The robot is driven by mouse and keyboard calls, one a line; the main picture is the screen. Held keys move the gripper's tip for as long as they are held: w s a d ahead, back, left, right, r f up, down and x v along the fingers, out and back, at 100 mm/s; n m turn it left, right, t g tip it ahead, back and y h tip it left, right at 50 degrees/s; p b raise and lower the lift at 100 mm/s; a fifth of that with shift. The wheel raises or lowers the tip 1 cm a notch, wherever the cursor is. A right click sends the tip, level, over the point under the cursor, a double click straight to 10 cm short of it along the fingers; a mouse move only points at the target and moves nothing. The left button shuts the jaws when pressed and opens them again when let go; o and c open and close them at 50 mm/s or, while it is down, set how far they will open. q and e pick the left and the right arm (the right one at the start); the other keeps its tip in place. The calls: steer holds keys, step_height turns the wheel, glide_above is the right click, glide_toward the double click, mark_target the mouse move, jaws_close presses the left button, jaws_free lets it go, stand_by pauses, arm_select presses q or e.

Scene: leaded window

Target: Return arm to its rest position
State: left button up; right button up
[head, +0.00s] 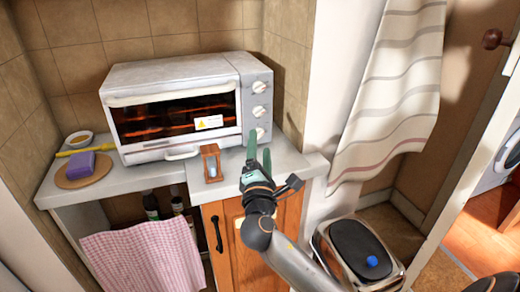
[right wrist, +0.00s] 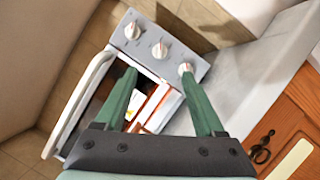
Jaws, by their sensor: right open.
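My right gripper (head: 259,150) has green fingers and is in front of the right side of the white toaster oven (head: 180,77), near its lowest knob. In the right wrist view, the fingers of my right gripper (right wrist: 159,78) are apart, with nothing held between them. The oven's knob panel (right wrist: 158,48) lies beyond the fingertips there. I cannot tell whether a finger touches the oven. My right arm (head: 300,262) reaches up from the bottom of the head view. My left gripper is not in view.
A small wooden-framed hourglass (head: 211,163) stands on the counter (head: 232,168) just left of my gripper. A purple sponge (head: 80,165) lies on a round board at left. A metal bin (head: 360,252) stands below right. A striped cloth (head: 395,85) hangs at right.

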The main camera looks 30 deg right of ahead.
stand_by(0.4)
steer(key=s+a+f+m+g+y, duration=0.1)
steer(key=s+f+m+g+y, duration=0.3)
steer(key=s+f, duration=0.45)
steer(key=s+a+f+m+g+y, duration=0.2)
steer(key=s+f+m+g, duration=0.3)
steer(key=f, duration=0.7)
steer(key=s+a+f+m+g+y, duration=0.2)
steer(key=s+a+f+m+y, duration=0.15)
steer(key=s, duration=0.45)
steer(key=s+a+f+m+g+y, duration=0.2)
steer(key=s+a+f+m, duration=0.15)
steer(key=s, duration=0.45)
steer(key=w+a+n+t+y+p, duration=0.1)
steer(key=w+a+t+p, duration=0.3)
steer(key=p, duration=0.5)
steer(key=shift+w+a+f+t+y, duration=0.2)
steer(key=shift+a+f+t+y, duration=0.25)
steer(key=shift+a+t, duration=0.15)
